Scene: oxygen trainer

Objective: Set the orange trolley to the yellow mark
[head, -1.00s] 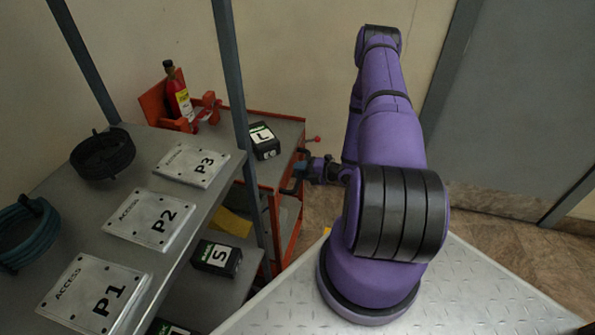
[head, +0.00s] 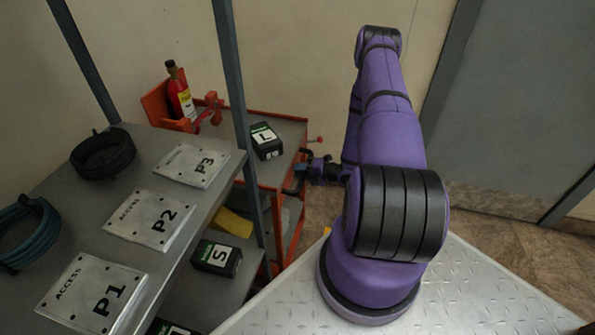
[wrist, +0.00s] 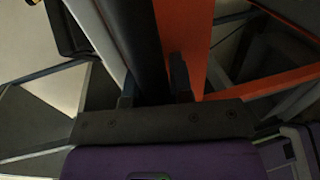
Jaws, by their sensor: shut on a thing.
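The orange trolley (head: 279,116) stands beyond the grey shelf rack, with a grey top and orange edges. Its dark handle (head: 291,188) is on the side facing my arm. My gripper (head: 300,172) is at that handle, partly hidden by my wrist. In the wrist view my gripper (wrist: 152,88) is shut on the dark handle bar (wrist: 144,40), which runs between its fingers, with an orange trolley panel (wrist: 185,30) beside it. I cannot make out a yellow mark on the floor for certain.
The trolley carries a red cylinder (head: 181,98) in an orange bracket and a black box marked L (head: 266,141). The rack (head: 140,142) stands close on the left. A grey door (head: 530,90) is at the right, with bare floor (head: 530,245) before it.

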